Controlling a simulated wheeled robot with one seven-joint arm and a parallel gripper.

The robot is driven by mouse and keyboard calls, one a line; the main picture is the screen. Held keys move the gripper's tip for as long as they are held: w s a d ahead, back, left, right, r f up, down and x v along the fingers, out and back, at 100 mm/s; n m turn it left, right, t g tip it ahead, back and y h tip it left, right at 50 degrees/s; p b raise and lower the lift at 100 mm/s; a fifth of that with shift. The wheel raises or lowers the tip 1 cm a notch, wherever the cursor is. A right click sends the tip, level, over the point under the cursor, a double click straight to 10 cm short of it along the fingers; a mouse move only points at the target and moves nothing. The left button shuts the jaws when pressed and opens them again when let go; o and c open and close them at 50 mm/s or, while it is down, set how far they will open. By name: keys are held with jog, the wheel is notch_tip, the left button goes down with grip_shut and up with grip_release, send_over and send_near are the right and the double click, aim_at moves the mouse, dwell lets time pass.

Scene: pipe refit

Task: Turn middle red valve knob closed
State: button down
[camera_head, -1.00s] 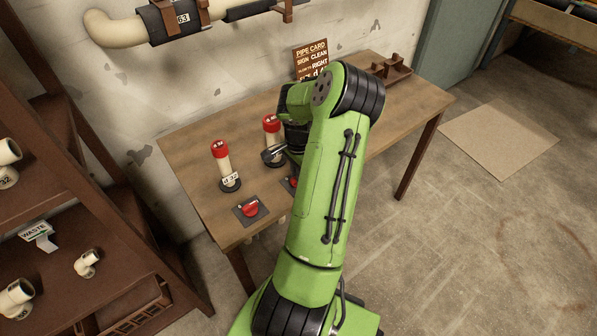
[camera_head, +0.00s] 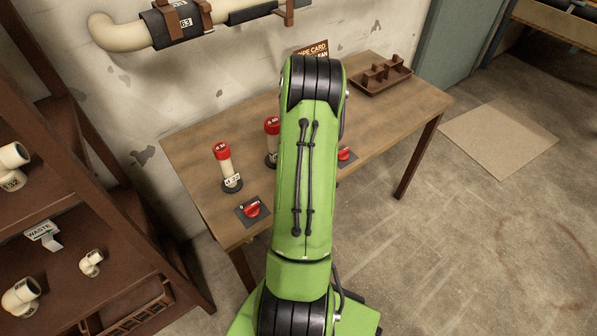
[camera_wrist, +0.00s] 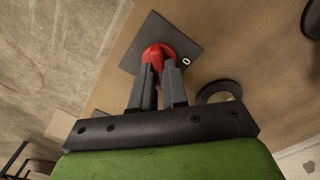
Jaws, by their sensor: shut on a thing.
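In the wrist view my gripper (camera_wrist: 160,68) is shut on a red valve knob (camera_wrist: 155,50), with one finger on each side of its grip. The knob sits on a dark square plate (camera_wrist: 187,43) with a white "O" mark beside it. In the head view my green arm hides the gripper and the middle knob. The left red knob (camera_head: 252,209) and the right red knob (camera_head: 346,155) show free on either side of the arm, so the held one appears to be the middle knob. The fingers partly cover its pointer, so its exact angle is unclear.
Red-capped upright pipes, one at the left (camera_head: 225,165) and one partly behind my arm (camera_head: 271,138), stand on the wooden table (camera_head: 200,150) behind the knobs. A brown tray (camera_head: 380,76) lies at the back right. A shelf (camera_head: 110,215) with pipe fittings stands left.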

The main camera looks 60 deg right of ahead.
jog(key=n, duration=0.4)
jog(key=shift+w+n, duration=0.1)
jog(key=shift+n, duration=0.2)
jog(key=shift+a+n, duration=0.15)
jog(key=shift+n, duration=1.85)
jog(key=c, duration=1.1)
grip_release()
jog(key=shift+c, duration=0.2)
notch_tip(320, 180, up, 16)
jog(key=p, duration=0.4)
jog(key=shift+f, duration=0.15)
